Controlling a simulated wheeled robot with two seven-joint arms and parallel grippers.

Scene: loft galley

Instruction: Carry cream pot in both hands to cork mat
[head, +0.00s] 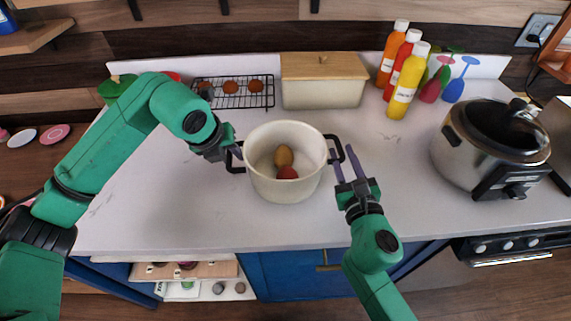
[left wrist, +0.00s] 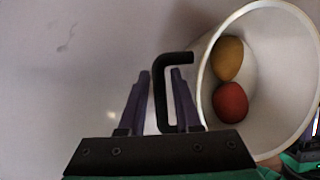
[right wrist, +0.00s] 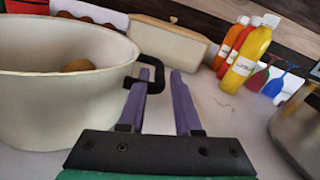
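The cream pot (head: 285,184) stands upright on the white counter, with a black handle on each side and a yellow-brown and a red round item inside. My left gripper (head: 235,152) is at the pot's left handle. In the left wrist view it is open, with the black handle (left wrist: 160,92) between its fingers. My right gripper (head: 346,164) is at the right handle (head: 337,148). In the right wrist view its fingers are open, the left one overlapping the handle loop (right wrist: 158,75). I cannot make out a cork mat.
A cream bread box with wooden lid (head: 322,90) and a black wire rack (head: 234,98) stand behind the pot. Several sauce bottles (head: 405,88) and a steel cooker (head: 485,150) are to the right. The counter (head: 160,215) is clear at front left.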

